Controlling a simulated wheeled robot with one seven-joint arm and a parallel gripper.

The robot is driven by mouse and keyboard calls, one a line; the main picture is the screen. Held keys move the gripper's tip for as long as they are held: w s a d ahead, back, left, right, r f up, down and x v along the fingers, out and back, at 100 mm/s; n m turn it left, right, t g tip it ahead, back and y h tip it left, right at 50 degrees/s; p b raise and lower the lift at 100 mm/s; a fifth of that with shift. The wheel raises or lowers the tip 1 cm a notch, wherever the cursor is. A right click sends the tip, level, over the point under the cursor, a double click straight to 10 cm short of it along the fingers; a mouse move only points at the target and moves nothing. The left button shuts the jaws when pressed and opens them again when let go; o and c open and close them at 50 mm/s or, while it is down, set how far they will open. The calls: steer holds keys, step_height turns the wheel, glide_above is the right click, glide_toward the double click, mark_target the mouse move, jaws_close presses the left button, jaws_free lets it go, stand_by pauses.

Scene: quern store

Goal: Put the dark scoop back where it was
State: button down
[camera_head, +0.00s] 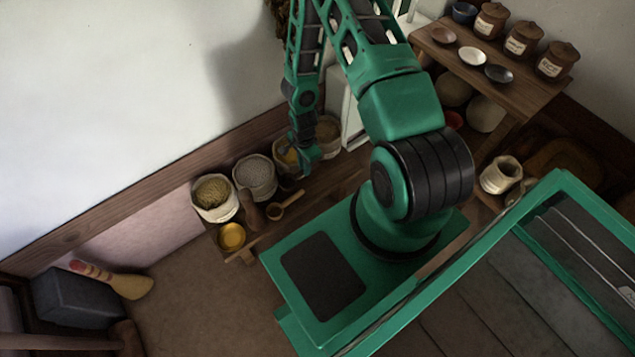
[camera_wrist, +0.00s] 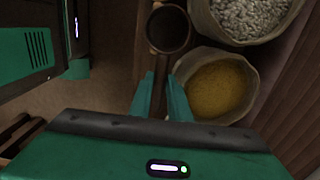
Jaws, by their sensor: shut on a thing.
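The dark scoop shows in the wrist view with its round dark-brown bowl (camera_wrist: 168,29) ahead of my gripper (camera_wrist: 163,88). Its handle runs back between the two fingers, which are shut on it. In the head view my gripper (camera_head: 305,160) points down by the sacks along the wall, and a small dark round shape below it is probably the scoop's bowl (camera_head: 287,183). I cannot tell whether the scoop touches the low bench. A second scoop (camera_head: 276,211), with a lighter handle, lies on the bench in front of the sacks.
A yellow-filled sack (camera_wrist: 219,90) is close beside the fingers; a grey-grain sack (camera_head: 255,174) and a straw-coloured one (camera_head: 214,194) stand further left. A yellow bowl (camera_head: 231,236) and a brown upright thing (camera_head: 252,216) are near the bench's end. A shelf table (camera_head: 470,75) holds jars and dishes.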

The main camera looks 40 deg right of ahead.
steer(key=shift+s+d+f, duration=0.3)
steer(key=shift+d+f, duration=1.4)
steer(key=shift+s+d+f, duration=0.3)
steer(key=shift+d+f, duration=1.35)
steer(key=shift+d, duration=0.1)
steer(key=shift+s+d+f, duration=0.3)
steer(key=shift+d+f, duration=1.4)
steer(key=shift+f, duration=0.15)
steer(key=c, duration=1.7)
jaws_free()
steer(key=shift+o, duration=0.2)
